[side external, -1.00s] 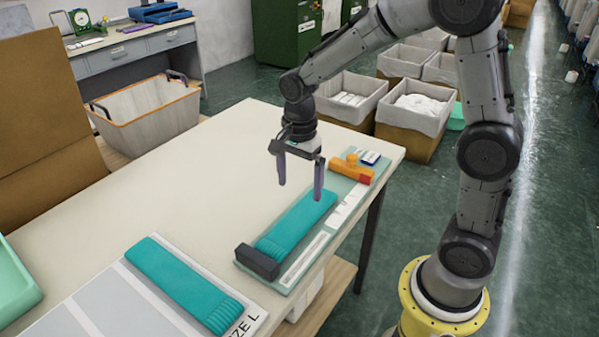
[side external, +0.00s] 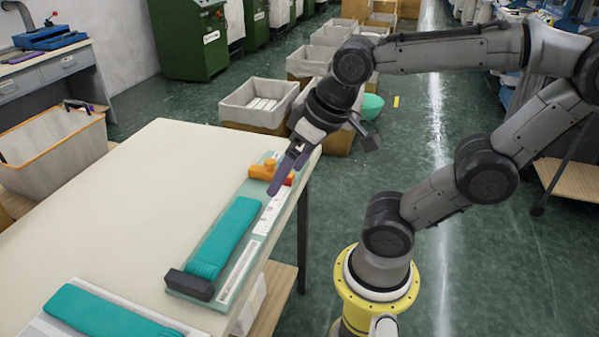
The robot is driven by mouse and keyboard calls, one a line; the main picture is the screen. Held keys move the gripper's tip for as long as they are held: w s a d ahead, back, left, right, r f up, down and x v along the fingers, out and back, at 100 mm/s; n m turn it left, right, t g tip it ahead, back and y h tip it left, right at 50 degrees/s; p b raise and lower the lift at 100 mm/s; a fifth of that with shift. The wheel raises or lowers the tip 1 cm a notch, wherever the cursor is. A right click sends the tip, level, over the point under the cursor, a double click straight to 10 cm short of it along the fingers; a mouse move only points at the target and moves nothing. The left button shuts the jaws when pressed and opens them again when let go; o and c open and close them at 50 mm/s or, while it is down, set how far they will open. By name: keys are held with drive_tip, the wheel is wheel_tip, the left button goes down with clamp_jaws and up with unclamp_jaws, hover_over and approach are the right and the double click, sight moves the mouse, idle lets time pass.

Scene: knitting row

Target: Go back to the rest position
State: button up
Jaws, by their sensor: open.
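My gripper (side external: 285,176) is open, with its purple fingers pointing down and to the left. In the picture it overlaps the far end of the measuring board, near the orange item. I see no item between the fingers, and I cannot tell its exact height above the board. A teal ribbed knit piece (side external: 225,236) lies flat on the pale green board (side external: 177,284), beside a white printed scale. A dark block (side external: 189,285) sits at its near end. A second teal knit piece (side external: 105,314) lies at the bottom left, cut off by the frame.
The cream table (side external: 140,190) is mostly bare. An orange item (side external: 262,171) lies at the board's far end. Bins (side external: 257,104) stand on the floor behind the table, and an orange-rimmed basket (side external: 50,150) stands at left. Open floor (side external: 320,230) lies right of the table.

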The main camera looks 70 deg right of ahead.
drive_tip(key=shift+s+f+n+t, duration=0.15)
drive_tip(key=shift+s+n+t, duration=0.15)
drive_tip(key=shift+s+n, duration=0.65)
